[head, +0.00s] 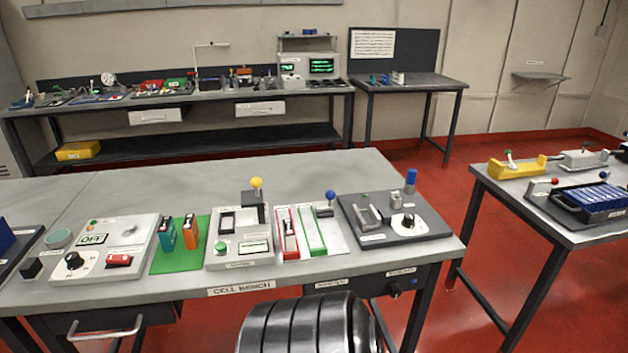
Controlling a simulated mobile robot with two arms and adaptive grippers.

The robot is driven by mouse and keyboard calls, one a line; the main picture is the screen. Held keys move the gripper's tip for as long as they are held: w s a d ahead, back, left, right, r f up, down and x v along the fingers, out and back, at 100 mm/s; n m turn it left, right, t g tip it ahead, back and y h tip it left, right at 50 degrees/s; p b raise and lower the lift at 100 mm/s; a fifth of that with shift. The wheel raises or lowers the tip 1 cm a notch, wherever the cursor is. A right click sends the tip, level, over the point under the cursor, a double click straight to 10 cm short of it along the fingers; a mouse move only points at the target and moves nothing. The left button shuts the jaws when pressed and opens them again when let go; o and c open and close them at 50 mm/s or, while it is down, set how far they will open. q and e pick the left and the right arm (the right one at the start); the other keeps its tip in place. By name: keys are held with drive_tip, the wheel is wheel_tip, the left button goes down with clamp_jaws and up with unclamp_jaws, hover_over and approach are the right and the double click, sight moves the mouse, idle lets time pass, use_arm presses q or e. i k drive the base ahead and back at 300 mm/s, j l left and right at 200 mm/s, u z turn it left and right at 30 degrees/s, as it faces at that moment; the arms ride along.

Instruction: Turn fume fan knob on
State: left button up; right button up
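A small dark knob (395,289) sits on the front face of the cell bench (130,187), below the tabletop near its right end. A small label (401,271) is above it, too small to read for certain. The knob's setting cannot be told from here. A black knob with a white dial (408,221) is on the dark grey unit above, and another black knob (73,261) is on the pale unit at the left. Neither of my grippers shows in the head view.
The bench top holds several fixtures along its front, including a green mat (165,262) with two cells. A drawer handle (103,329) sticks out at the lower left. A side table (587,237) stands at the right, with red floor (425,215) between. A back bench (215,97) carries equipment.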

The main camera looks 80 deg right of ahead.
sight(392, 288)
drive_tip(key=z, duration=3.1)
